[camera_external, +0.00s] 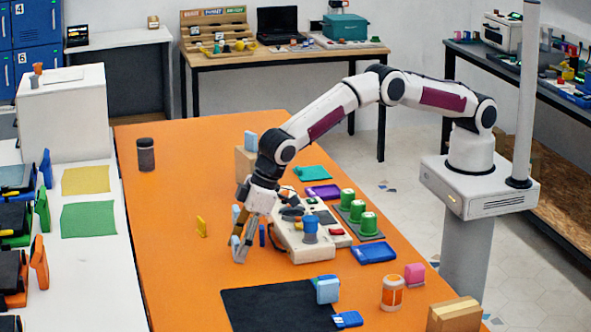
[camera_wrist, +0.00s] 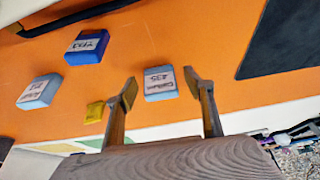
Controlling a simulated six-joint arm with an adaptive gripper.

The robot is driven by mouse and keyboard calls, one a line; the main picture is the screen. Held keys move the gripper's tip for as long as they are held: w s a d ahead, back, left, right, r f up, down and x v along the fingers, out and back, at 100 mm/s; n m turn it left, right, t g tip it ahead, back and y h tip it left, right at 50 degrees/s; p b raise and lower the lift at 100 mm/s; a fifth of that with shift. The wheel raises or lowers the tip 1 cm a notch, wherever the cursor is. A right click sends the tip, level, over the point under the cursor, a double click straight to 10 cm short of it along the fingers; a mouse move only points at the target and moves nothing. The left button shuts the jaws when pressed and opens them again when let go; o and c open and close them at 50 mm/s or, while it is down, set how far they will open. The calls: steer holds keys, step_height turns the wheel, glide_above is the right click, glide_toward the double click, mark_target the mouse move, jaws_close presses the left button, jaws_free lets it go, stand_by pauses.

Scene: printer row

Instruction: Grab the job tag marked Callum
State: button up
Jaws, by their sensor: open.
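A light blue block-shaped tag (camera_wrist: 160,84) has a white label that seems to read Callum, upside down, with a number below. It sits on the orange table between the two spread fingers of my gripper (camera_wrist: 161,86) in the wrist view, with a gap to each finger. I cannot tell how far above it the fingertips are. In the external view my gripper (camera_external: 241,243) points down at the table left of the grey-white machine, and it partly hides the light blue there. Another light blue tag (camera_wrist: 40,91) has a different, hard-to-read label.
A dark blue labelled tag (camera_wrist: 87,46) and a yellow tag (camera_wrist: 95,111) stand close by; the yellow one also shows in the external view (camera_external: 201,227). The grey-white machine (camera_external: 304,243) is just right of my gripper. The orange table's left part is mostly clear.

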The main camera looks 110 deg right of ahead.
mark_target(234, 239)
steer(key=c, duration=0.9)
steer(key=shift+c, duration=0.2)
steer(key=shift+r, duration=0.1)
steer(key=shift+r, duration=1.4)
steer(key=shift+d+r, duration=0.15)
steer(key=shift+r, duration=0.2)
steer(key=d, duration=1.7)
steer(key=shift+d+f, duration=0.1)
steer(key=shift+d, duration=0.25)
